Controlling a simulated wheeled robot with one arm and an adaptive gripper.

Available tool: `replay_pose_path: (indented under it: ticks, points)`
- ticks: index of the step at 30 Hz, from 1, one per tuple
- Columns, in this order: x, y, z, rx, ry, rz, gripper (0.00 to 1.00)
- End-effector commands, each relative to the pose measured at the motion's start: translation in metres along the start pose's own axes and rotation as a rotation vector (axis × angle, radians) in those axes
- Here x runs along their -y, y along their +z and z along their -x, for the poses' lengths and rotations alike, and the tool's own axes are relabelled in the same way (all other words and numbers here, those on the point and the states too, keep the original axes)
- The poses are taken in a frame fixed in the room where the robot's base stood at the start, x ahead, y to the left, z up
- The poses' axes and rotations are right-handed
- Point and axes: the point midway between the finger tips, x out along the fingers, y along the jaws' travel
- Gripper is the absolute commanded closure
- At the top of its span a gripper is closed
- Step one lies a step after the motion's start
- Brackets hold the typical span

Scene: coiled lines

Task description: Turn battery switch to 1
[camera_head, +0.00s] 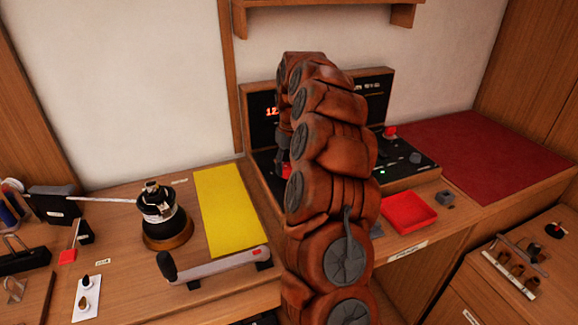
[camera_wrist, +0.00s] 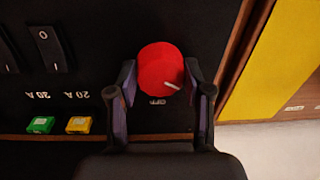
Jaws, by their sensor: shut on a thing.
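The battery switch, a round red knob (camera_wrist: 158,66), sits on a black panel in the wrist view. A white pointer line on it slants toward the lower right of the picture. An upside-down OFF label (camera_wrist: 157,101) is printed just below the knob; I see no 1 mark. My gripper (camera_wrist: 160,76) is shut on the knob, with one dark finger on its left and one on its right. In the head view my arm hides most of the panel and the gripper; a bit of red (camera_head: 285,168) shows at the arm's left edge.
A green button (camera_wrist: 41,125), a yellow button (camera_wrist: 78,125) and a black rocker switch (camera_wrist: 47,48) lie left of the gripper. In the head view, a yellow mat (camera_head: 226,205), a black-and-brass device (camera_head: 161,215) and a red tray (camera_head: 408,212) stand near the arm.

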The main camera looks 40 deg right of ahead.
Motion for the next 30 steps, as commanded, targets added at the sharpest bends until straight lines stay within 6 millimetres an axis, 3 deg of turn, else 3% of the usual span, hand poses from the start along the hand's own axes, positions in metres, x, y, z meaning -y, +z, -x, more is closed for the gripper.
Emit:
replay_pose_path:
  ticks: [6,7,14,25,30]
  points:
    - [-0.001,0.000,0.000,0.001,0.001,0.000,0.85]
    - [-0.001,0.000,0.000,0.001,0.001,0.000,0.48]
    - [0.000,0.000,0.000,0.000,0.001,0.000,0.25]
    - [0.000,0.000,0.003,-0.001,0.001,-0.001,0.25]
    - [-0.001,-0.001,0.019,-0.004,0.002,-0.001,0.25]
